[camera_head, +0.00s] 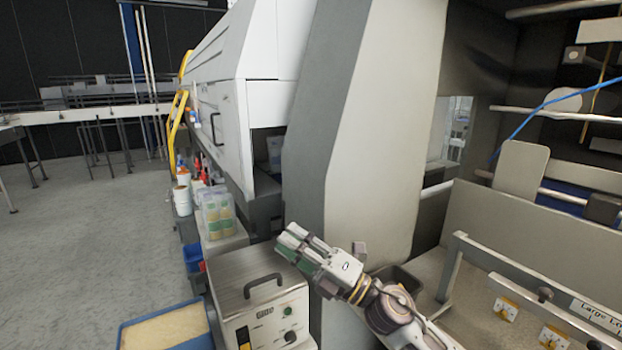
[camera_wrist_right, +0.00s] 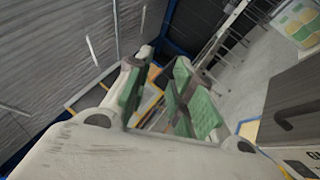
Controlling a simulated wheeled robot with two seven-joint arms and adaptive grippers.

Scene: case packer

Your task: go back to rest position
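My right gripper (camera_head: 291,246) reaches in from the lower right of the head view, its fingers pointing up and left in front of the grey machine column. In the right wrist view its two green-padded fingers (camera_wrist_right: 160,92) stand apart with nothing held between them, so it is open. It appears above and beside the metal control box (camera_head: 262,295), and I see no contact. My left gripper is in neither view.
A blue bin (camera_head: 126,337) is at the lower left beside the control box. Clear containers (camera_head: 217,212) stand behind it. The packer column (camera_head: 375,130) rises behind my arm; a metal rail (camera_head: 535,287) is to the right. Grey floor (camera_head: 80,240) is open at left.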

